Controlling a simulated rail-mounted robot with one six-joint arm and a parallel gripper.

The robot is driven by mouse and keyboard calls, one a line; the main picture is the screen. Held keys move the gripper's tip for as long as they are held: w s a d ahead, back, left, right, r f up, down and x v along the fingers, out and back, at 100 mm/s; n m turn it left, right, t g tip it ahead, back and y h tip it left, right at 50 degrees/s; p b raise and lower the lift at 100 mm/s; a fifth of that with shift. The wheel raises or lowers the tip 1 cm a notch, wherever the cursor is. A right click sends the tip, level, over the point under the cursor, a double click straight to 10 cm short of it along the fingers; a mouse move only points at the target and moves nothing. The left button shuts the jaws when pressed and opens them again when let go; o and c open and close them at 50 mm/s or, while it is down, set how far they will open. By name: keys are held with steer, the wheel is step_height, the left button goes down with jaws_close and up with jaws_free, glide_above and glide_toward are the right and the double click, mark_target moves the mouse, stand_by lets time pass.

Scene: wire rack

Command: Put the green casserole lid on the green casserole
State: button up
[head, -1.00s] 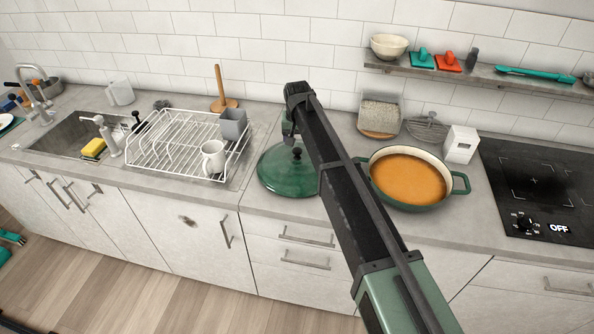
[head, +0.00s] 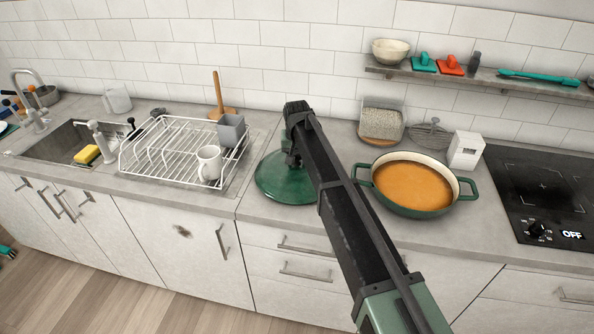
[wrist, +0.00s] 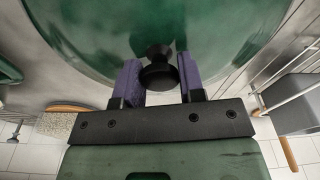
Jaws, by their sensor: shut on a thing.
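The green casserole lid (head: 283,180) lies on the counter between the dish rack and the casserole. My gripper (wrist: 160,80) is at the lid's black knob (wrist: 158,70), with a purple finger pad on each side, shut on it. In the head view my arm hides the gripper's fingers and part of the lid. The green casserole (head: 416,205) stands to the right of my arm, uncovered and full of an orange food.
A shelf (head: 490,80) hangs above.

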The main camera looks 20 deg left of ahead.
jaws_close()
steer(key=shift+r, duration=0.1)
steer(key=shift+r+p, duration=0.9)
steer(key=shift+p, duration=0.1)
step_height(320, 180, up, 5)
steer(key=p, duration=0.5)
steer(key=shift+r, duration=0.1)
